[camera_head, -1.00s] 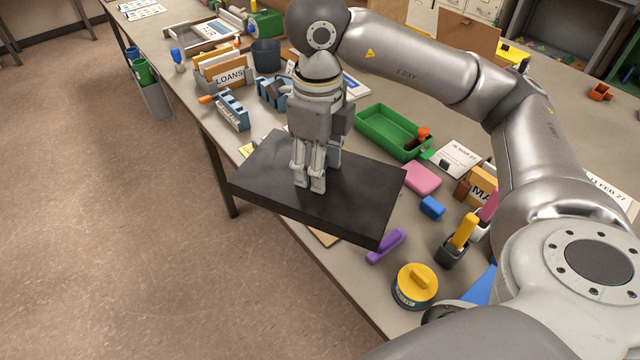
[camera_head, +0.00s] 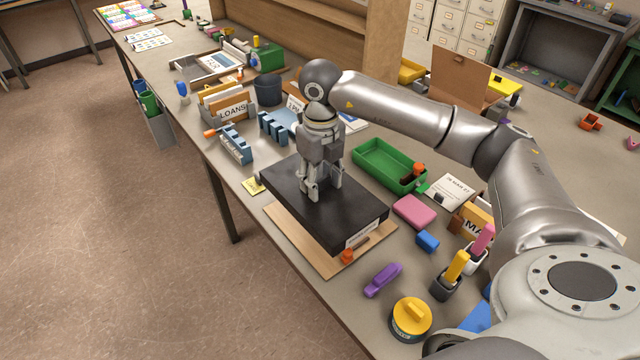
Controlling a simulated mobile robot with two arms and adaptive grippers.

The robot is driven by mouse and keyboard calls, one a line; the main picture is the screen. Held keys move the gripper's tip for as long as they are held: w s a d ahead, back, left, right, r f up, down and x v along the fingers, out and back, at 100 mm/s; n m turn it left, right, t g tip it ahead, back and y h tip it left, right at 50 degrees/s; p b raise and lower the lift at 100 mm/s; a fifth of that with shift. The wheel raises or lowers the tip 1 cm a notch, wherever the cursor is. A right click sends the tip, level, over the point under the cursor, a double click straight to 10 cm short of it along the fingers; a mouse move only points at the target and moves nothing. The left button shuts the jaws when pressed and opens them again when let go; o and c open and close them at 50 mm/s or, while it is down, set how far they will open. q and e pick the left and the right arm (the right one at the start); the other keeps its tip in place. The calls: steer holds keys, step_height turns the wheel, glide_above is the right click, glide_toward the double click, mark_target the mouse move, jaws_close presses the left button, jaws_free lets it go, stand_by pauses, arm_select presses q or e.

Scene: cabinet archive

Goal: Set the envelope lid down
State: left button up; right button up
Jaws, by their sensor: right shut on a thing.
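The envelope lid (camera_head: 285,190) is a flat dark slab with a white label on its front edge. It lies level over a tan board (camera_head: 319,262) at the table's left edge, very low; I cannot tell whether it touches the board. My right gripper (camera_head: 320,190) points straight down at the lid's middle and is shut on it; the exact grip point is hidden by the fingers. The board's near edge and an orange piece (camera_head: 348,256) show beyond the lid's front edge. My left gripper is not in view.
A green tray (camera_head: 368,160), a pink block (camera_head: 414,212), a blue block (camera_head: 427,240) and a purple stapler-like piece (camera_head: 382,280) lie to the right. A yellow-lidded tin (camera_head: 411,318) stands in front. A blue rack (camera_head: 237,145) and folder box (camera_head: 226,105) stand behind.

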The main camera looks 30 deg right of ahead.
mark_target(320, 191)
steer(key=w+f, duration=0.1)
steer(key=w+d+f+p, duration=0.1)
steer(key=f, duration=0.1)
steer(key=shift+d, duration=0.15)
steer(key=shift+f+p, duration=0.8)
steer(key=shift+f, duration=0.7)
steer(key=shift+f+b, duration=0.55)
steer(key=shift+f, duration=0.05)
steer(key=o, duration=1)
steer(key=shift+o, duration=0.2)
steer(key=shift+r, duration=0.15)
